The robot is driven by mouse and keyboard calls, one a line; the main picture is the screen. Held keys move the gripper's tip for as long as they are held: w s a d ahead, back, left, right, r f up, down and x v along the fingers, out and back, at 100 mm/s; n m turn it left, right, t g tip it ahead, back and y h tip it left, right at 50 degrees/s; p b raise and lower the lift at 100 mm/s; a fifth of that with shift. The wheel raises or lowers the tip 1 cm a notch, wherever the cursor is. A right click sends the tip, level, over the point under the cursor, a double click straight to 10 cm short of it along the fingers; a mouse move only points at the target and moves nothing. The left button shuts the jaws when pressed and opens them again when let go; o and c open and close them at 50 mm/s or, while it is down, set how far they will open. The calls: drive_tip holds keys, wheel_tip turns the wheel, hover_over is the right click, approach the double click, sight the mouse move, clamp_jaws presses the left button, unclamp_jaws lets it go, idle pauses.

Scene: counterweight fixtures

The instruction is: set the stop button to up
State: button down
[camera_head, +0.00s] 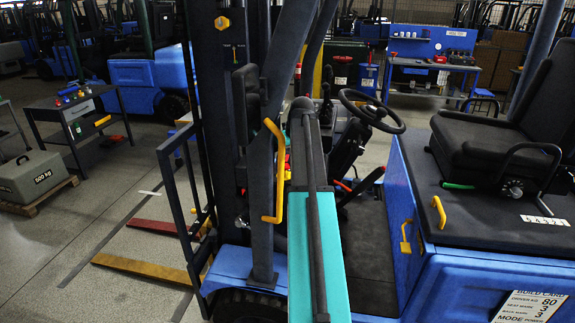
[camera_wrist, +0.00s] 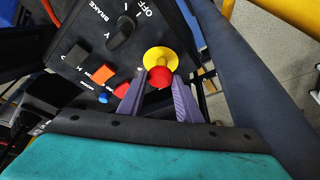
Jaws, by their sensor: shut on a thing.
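The stop button (camera_wrist: 160,77) is a red knob on a round yellow base, set at the edge of a black control panel (camera_wrist: 85,50) in the wrist view. My gripper (camera_wrist: 161,82) has its two purple fingers shut on either side of the red knob. The yellow base shows just beyond the fingertips. I cannot tell whether the button is up or pressed down. In the head view my teal and dark arm hides most of the panel area, and the fingers cannot be made out.
A rotary switch (camera_wrist: 122,32), an orange button (camera_wrist: 103,74) and a small blue button (camera_wrist: 104,97) are near the stop button. A dark post (camera_wrist: 245,75) rises close on the right. In the head view a steering wheel (camera_head: 371,110) and a seat (camera_head: 490,140) are to the right.

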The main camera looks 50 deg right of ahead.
drive_tip(key=shift+w+r, duration=0.1)
drive_tip(key=shift+r, duration=0.15)
drive_tip(key=c, duration=1.3)
unclamp_jaws()
drive_tip(key=shift+r, duration=0.1)
drive_tip(key=shift+o, duration=0.2)
drive_tip(key=s+a+r+b, duration=0.1)
drive_tip(key=s+r+b, duration=0.1)
drive_tip(key=s, duration=0.5)
drive_tip(key=s+a+r+b, duration=0.2)
drive_tip(key=s+b, duration=0.2)
drive_tip(key=s, duration=0.2)
drive_tip(key=shift+s+r, duration=0.25)
drive_tip(key=shift+s, duration=0.1)
